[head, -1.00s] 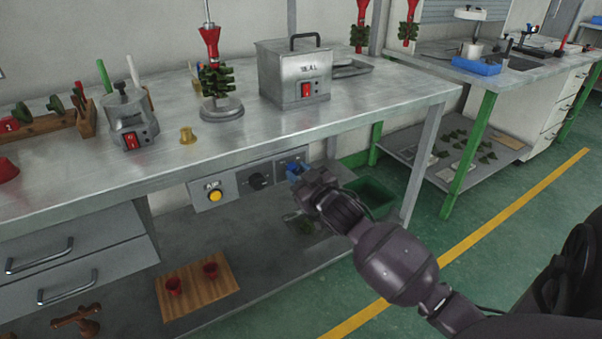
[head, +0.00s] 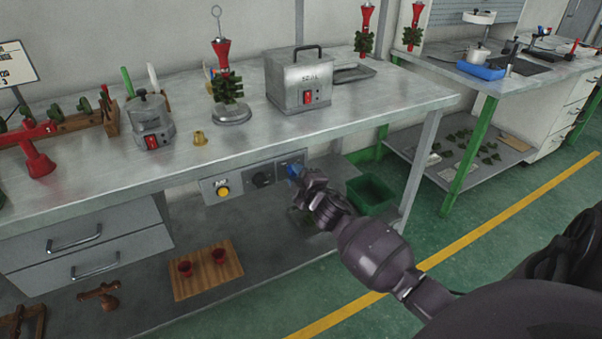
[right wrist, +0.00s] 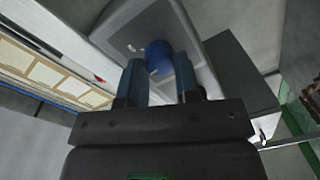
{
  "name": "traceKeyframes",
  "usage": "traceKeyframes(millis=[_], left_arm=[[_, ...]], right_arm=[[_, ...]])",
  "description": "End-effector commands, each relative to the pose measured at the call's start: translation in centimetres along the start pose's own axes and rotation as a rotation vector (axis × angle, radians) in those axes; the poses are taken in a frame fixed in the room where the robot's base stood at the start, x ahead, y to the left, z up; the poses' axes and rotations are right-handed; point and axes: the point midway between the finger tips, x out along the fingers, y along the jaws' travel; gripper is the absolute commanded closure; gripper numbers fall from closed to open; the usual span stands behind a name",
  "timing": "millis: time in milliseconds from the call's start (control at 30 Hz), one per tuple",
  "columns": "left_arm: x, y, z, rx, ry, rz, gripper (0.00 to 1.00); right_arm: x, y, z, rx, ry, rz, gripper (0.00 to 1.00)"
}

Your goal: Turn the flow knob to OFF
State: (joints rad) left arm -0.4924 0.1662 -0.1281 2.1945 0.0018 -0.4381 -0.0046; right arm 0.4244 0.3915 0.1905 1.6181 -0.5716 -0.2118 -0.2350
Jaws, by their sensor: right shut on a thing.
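A blue knob (head: 294,170) sits at the right end of the grey control panel (head: 213,196) under the front edge of the workbench. My right gripper (head: 303,179) is at this knob and covers part of it. In the right wrist view, the round blue knob (right wrist: 158,56) sits between the two fingertips of my right gripper (right wrist: 160,72), which is shut on it. The panel also carries a yellow button (head: 223,191) and a dark knob (head: 262,179). The markings by the blue knob are too small to read. My left gripper is out of view.
The steel workbench (head: 300,130) overhangs the panel. On it stand a box with a red switch (head: 298,80), a small pot unit (head: 150,122) and a brass piece (head: 199,138). A green bin (head: 372,194) stands right of my gripper. A wooden board (head: 205,275) with red cups lies below.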

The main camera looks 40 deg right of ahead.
Motion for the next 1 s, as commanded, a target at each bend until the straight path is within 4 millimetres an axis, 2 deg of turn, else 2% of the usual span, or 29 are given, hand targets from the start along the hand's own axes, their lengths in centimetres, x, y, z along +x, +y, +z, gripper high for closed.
traceKeyframes(millis=[500, 733, 1000], left_arm=[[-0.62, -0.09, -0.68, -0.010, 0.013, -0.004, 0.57], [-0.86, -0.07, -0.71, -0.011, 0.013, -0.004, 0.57], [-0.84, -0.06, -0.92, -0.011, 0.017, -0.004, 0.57]], right_arm=[[0.01, 0.04, -0.01, -0.438, -0.021, -0.004, 0.94], [0.01, -0.06, 0.03, -0.554, -0.027, -0.006, 0.94], [0.00, -0.10, 0.06, -0.611, -0.029, -0.007, 0.94]])
